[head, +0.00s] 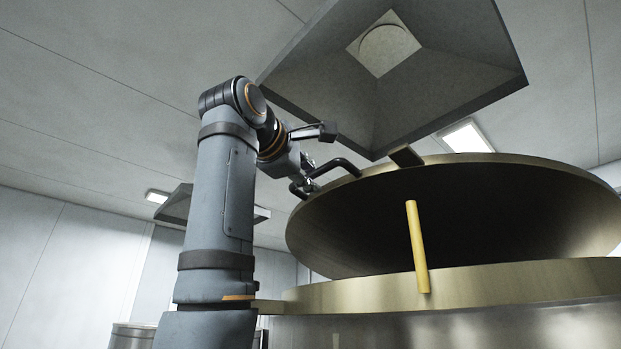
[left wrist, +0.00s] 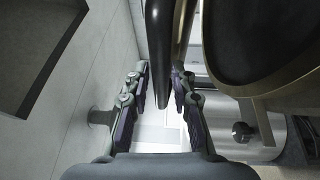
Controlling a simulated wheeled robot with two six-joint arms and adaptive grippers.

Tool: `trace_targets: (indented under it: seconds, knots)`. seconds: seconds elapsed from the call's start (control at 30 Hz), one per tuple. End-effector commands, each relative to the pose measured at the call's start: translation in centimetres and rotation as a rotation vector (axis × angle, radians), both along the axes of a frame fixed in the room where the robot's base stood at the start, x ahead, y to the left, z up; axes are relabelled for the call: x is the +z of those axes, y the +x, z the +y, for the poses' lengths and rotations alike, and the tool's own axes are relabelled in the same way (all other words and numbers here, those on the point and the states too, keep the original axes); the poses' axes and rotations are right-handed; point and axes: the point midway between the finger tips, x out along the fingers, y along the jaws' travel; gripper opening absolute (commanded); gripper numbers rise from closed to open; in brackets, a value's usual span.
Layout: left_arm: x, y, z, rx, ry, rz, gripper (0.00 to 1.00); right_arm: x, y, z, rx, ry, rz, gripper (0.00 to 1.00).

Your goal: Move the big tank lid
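The big tank lid (head: 455,215) is a large brass-coloured dome in the head view. It is tilted up over the tank, its dark inside facing me. A bent black handle (head: 338,166) stands out from its upper left rim. My left gripper (head: 303,184) is at this handle. In the left wrist view, the handle (left wrist: 161,60) reaches between the two fingers of my left gripper (left wrist: 160,82), with gaps beside it, so the gripper looks open around it. The lid's rim (left wrist: 238,80) is at the right there. My right gripper is not in view.
The steel tank (head: 450,328) with its brass rim (head: 360,293) stands below the lid. A yellow rod (head: 417,247) stands upright at the rim. A grey hood (head: 440,95) hangs above the lid. The space left of my arm is mostly open.

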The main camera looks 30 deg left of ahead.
Motion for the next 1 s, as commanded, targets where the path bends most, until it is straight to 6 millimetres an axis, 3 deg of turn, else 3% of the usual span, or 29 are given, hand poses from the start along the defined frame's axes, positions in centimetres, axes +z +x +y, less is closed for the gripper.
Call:
trace_targets:
  seconds: [0.43,0.8,1.0]
  knots:
    - [-0.1,-0.8,0.0,0.000,-0.001,0.001,0.37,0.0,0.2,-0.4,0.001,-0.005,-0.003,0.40]
    - [-0.6,-9.1,-0.5,0.000,-0.001,-0.002,0.37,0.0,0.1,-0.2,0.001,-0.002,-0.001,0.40]
    - [-0.8,-11.7,-0.6,0.001,-0.001,0.000,0.37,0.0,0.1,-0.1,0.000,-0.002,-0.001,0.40]
